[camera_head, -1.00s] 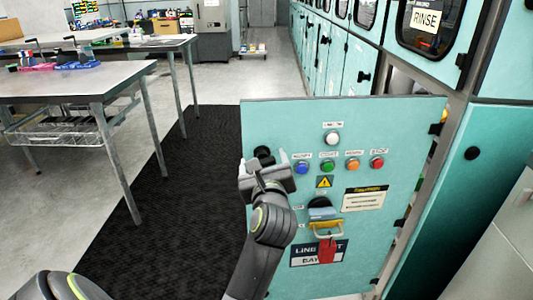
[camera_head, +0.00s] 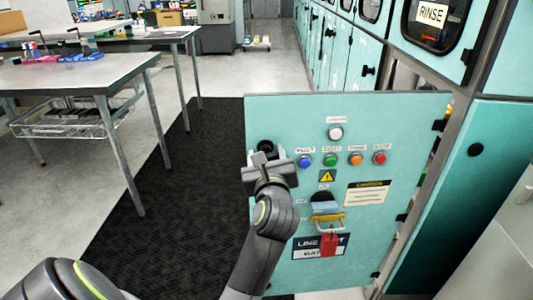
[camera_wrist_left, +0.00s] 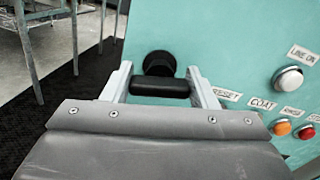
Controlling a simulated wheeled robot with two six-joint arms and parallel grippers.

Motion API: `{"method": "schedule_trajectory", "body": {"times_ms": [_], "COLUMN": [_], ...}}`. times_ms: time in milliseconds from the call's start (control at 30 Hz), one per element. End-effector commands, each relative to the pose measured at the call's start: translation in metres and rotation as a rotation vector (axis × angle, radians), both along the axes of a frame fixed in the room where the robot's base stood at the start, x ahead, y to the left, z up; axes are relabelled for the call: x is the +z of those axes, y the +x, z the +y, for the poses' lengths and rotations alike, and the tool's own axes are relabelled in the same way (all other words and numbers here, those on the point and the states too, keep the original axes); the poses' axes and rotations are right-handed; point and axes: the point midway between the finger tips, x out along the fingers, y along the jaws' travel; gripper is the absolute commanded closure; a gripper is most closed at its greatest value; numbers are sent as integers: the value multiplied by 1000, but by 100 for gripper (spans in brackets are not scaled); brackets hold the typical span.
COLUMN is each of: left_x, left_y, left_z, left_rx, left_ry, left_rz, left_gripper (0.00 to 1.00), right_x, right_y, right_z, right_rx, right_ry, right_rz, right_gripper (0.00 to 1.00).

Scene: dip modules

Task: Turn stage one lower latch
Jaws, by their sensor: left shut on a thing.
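A black latch (camera_head: 265,146) sits at the upper left of a teal door panel (camera_head: 420,180). My left gripper (camera_head: 266,158) is at this latch, in front of the panel. In the left wrist view, the latch's round base (camera_wrist_left: 160,63) shows above its dark handle bar (camera_wrist_left: 160,88). The bar lies crosswise between the two light fingers of my left gripper (camera_wrist_left: 161,90), which are shut on it. My wrist hides part of the latch in the head view. My right gripper is not in view.
The panel bears blue (camera_head: 305,161), green, orange and red buttons, a white lamp (camera_head: 335,133) and a red tag (camera_head: 329,244) below a yellow hasp. Teal cabinets stand at right with a black knob (camera_head: 475,149). A table (camera_head: 75,75) stands at left beside a dark mat (camera_head: 200,180).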

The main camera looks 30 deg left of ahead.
Motion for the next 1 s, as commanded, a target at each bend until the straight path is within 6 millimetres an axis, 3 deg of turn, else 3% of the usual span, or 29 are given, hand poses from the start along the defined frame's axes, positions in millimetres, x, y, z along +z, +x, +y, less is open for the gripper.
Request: {"method": "schedule_trajectory", "body": {"times_ms": [233, 733, 767, 900, 1000], "left_x": [5, 0, 0, 0, 0], "left_y": [0, 1, 1, 1, 1], "left_z": [0, -1, -1, -1, -1], "left_rx": [1, 1, 1, 1, 0], "left_ry": [107, 168, 168, 167, 166], "left_rz": [90, 136, 136, 136, 135], "left_gripper": [70, 70, 43, 25, 25], "right_x": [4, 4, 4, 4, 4], "right_y": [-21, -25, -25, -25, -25], "right_z": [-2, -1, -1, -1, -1], "right_rx": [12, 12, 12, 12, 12], "right_ry": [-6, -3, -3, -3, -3], "right_rz": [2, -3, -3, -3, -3], "right_gripper": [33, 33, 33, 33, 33]}}
